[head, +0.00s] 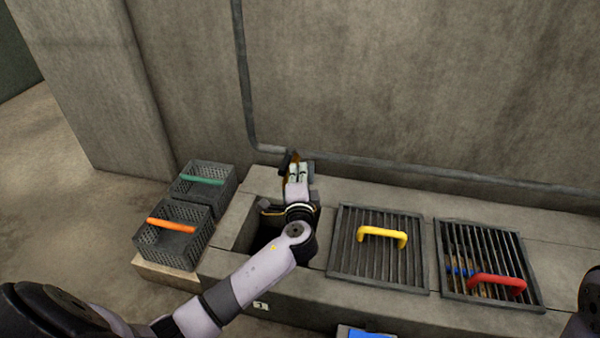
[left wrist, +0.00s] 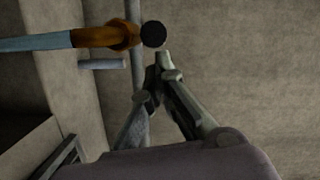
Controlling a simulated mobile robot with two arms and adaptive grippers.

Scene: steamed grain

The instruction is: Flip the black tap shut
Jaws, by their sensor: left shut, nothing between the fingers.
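The tap shows in the left wrist view as an orange-brown body (left wrist: 100,37) with a round black end (left wrist: 153,35). A pale blue-grey column (left wrist: 35,43), which looks like running water, extends from the body. In the head view a dark part of the tap (head: 285,162) shows at the wall pipe, mostly hidden by my left gripper (head: 297,168). My left gripper (left wrist: 160,66) is shut and empty, its fingertips close beside the black end. I cannot tell whether they touch it. My right gripper is not in view.
A grey pipe (head: 400,167) runs along the wall behind the concrete ledge. Right of the open pit (head: 243,232) lie grates with a yellow handle (head: 382,235) and a red handle (head: 497,281). Two dark baskets with green (head: 203,180) and orange (head: 171,225) handles stand left.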

